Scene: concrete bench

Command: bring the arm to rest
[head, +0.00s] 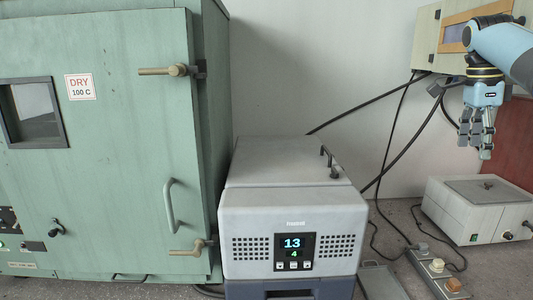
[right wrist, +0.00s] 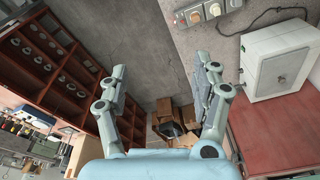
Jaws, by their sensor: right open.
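My right gripper (head: 477,143) hangs from my right arm at the upper right of the head view, fingers pointing down. It is in the air in front of the wall, above the small white box. In the right wrist view my right gripper (right wrist: 160,95) has its two fingers spread apart, with nothing between them. My left gripper does not show in either view.
A green oven (head: 110,180) with a closed door fills the left. A grey centrifuge-like machine (head: 290,205) stands in the middle. A white box (head: 480,212), a switch strip (head: 430,272) and loose cables lie at right. A red shelf (right wrist: 45,70) shows in the wrist view.

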